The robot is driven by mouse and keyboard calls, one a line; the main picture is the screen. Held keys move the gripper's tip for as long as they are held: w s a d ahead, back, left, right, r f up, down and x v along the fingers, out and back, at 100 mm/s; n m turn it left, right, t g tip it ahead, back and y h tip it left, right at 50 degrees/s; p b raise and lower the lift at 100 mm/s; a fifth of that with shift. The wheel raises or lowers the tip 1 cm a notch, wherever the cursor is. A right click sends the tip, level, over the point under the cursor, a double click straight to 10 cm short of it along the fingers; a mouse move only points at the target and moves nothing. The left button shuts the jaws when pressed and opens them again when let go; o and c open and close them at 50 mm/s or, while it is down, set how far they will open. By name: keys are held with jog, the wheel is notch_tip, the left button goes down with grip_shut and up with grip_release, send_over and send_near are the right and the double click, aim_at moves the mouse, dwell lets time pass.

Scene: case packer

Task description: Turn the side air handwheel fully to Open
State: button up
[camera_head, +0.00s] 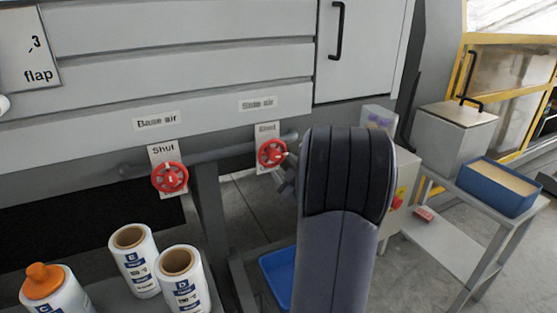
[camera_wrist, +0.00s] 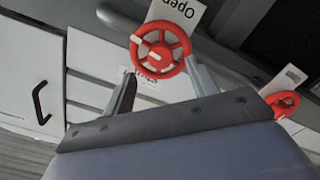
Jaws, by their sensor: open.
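The red side air handwheel (camera_head: 272,153) is on the pipe below the "Side air" label (camera_head: 258,104), in front of a white plate reading "Shut" at its top. In the wrist view the handwheel (camera_wrist: 160,48) appears upside down, with "Open" on the plate beyond it and pale marks on its hub and rim. My gripper (camera_wrist: 163,84) is open and empty. Its two fingers point at the wheel, one to each side of its near edge; I cannot tell whether they touch it. In the head view my arm hides most of the gripper (camera_head: 286,180).
A second red handwheel (camera_head: 170,177), under the "Base air" label (camera_head: 157,121), sits to the left; it also shows in the wrist view (camera_wrist: 285,103). A blue bin (camera_head: 276,266) is on the floor. A side table (camera_head: 455,250) stands right.

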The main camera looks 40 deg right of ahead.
aim_at(276, 157)
jog(key=shift+x, duration=2.2)
jog(key=c, duration=1)
jog(key=shift+o, duration=0.2)
